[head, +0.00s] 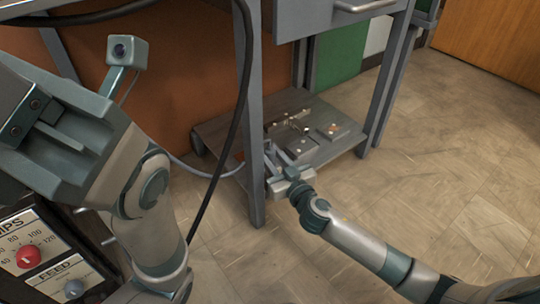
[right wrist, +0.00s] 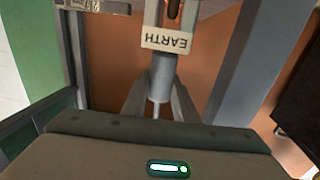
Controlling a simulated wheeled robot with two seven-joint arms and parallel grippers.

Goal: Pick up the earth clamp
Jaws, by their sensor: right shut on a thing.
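The earth clamp (right wrist: 166,40) shows in the right wrist view as a pale grey piece with a white "EARTH" label and a grey round handle below it. My right gripper (right wrist: 160,100) is shut on that handle, one finger on each side. In the head view my right gripper (head: 278,160) is beside the front leg of the bench, at the lower shelf. The clamp is small there and hard to make out from the fingers. My left gripper (head: 45,130) is large at the left edge; its fingertips do not show clearly.
The lower shelf (head: 345,145) carries several small metal blocks and parts (head: 332,131). The bench leg (head: 252,110) stands close to my right gripper. A black cable (head: 225,130) hangs left of that leg. A machine panel with dials (head: 30,255) is at lower left. The floor (head: 460,180) at right is clear.

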